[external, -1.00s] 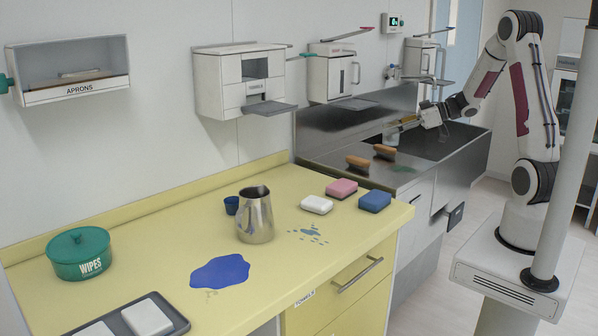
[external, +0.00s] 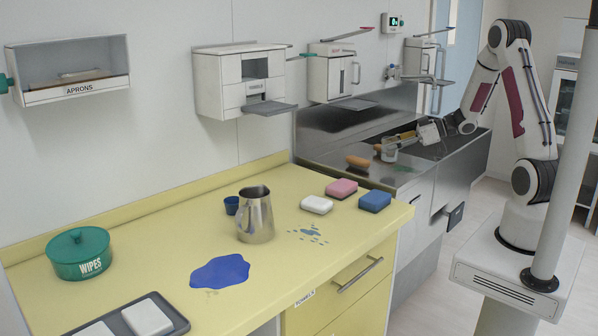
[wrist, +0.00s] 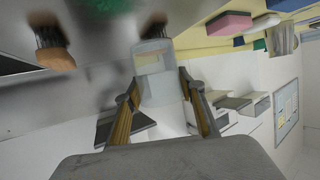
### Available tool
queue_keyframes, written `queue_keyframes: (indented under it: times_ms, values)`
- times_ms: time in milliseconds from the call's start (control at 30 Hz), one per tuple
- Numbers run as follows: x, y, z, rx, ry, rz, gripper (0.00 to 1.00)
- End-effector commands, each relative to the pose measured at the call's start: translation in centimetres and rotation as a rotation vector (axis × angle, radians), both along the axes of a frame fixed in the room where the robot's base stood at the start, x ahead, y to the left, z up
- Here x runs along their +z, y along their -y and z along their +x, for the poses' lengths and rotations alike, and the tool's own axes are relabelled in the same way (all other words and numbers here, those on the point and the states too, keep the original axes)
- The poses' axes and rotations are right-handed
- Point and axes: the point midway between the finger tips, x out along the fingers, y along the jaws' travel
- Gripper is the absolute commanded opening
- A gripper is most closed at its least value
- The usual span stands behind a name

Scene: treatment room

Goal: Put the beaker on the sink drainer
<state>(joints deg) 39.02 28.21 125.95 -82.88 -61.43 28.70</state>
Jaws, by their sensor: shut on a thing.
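My gripper (external: 397,141) is shut on a clear beaker (external: 389,153), over the steel sink drainer (external: 335,155) in the external view. In the wrist view the beaker (wrist: 154,88) sits between the two fingers. It looks roughly upright in the external view. Its base is low, close to the drainer surface, beside the farther brush (external: 378,148). I cannot tell whether the base touches the steel. The brush partly overlaps the beaker in the wrist view.
A second wooden brush (external: 360,162) lies on the drainer nearer the yellow counter (external: 130,270). The sink basin (external: 432,150) is to the right. The counter holds a metal jug (external: 256,218) and sponges.

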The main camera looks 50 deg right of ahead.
Motion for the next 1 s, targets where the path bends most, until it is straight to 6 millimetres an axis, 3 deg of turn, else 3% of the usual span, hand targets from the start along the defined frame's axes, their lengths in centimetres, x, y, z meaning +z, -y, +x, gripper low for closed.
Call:
queue_keyframes:
  times_ms: [500,1000]
  values:
    - [-3.5,0.0,0.0,-0.001,-0.001,0.002,0.16]
    - [-3.9,0.0,0.0,0.0,0.0,0.001,0.16]
